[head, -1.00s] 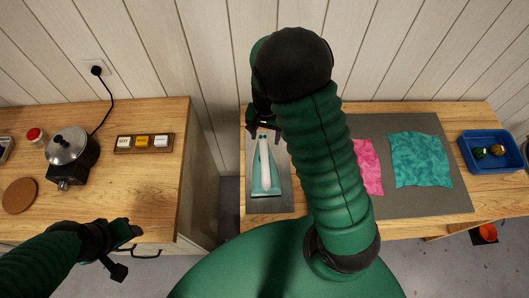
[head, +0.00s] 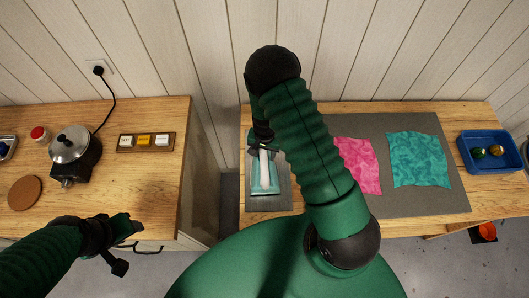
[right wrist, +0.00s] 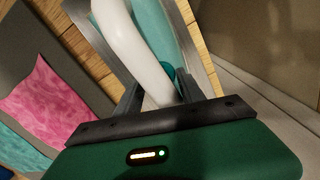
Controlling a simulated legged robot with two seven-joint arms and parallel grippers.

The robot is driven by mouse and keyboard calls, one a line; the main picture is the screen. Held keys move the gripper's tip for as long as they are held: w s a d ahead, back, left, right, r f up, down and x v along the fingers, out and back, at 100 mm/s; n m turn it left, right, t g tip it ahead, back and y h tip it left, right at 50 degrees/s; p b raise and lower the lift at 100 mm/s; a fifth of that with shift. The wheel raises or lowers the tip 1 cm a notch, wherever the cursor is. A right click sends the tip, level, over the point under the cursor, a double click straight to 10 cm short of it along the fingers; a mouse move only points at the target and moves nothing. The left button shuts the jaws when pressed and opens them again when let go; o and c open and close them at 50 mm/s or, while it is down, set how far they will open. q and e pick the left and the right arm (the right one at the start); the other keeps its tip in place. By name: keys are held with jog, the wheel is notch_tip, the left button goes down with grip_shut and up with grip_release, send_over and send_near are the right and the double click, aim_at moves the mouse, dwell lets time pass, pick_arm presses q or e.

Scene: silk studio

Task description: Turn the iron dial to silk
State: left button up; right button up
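The iron (head: 264,185) has a teal body and a white handle (head: 264,165) and rests on a grey plate (head: 284,198) at the left of the right table. My right gripper (head: 262,146) is over its far end, partly hidden by my arm. In the right wrist view, the white handle (right wrist: 146,45) runs between the parted fingers of my right gripper (right wrist: 160,92). A small round teal part (right wrist: 168,73), perhaps the dial, shows beside the handle near the right finger; its setting cannot be read. My left gripper (head: 128,246) is open and empty by the left counter's front edge.
Pink cloth (head: 358,164) and teal cloth (head: 418,158) lie on a grey mat (head: 385,203). A blue tray (head: 487,168) stands at far right. A gap separates the tables.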

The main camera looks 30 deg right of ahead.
jog(key=shift+c, duration=1.1)
jog(key=shift+a, duration=0.1)
jog(key=shift+c, duration=1.2)
jog(key=shift+w+a, duration=0.1)
jog(key=shift+a, duration=0.2)
grip_shut()
jog(key=n+b, duration=0.2)
jog(key=shift+f+n, duration=0.15)
jog(key=shift+n, duration=1.05)
jog(key=shift+d+n+b, duration=0.15)
jog(key=shift+n+b, duration=0.2)
jog(key=shift+n, duration=0.15)
jog(key=shift+d+r, duration=0.15)
jog(key=shift+r, duration=0.05)
jog(key=o, duration=0.5)
grip_release()
jog(key=shift+o, duration=1.2)
jog(key=shift+a, duration=0.2)
pick_arm(q)
jog(key=f, duration=0.1)
jog(key=a+f, duration=0.1)
jog(key=shift+f, duration=0.35)
pick_arm(e)
jog(key=shift+o, duration=0.5)
jog(key=shift+a+r, duration=0.1)
jog(key=shift+a, duration=0.05)
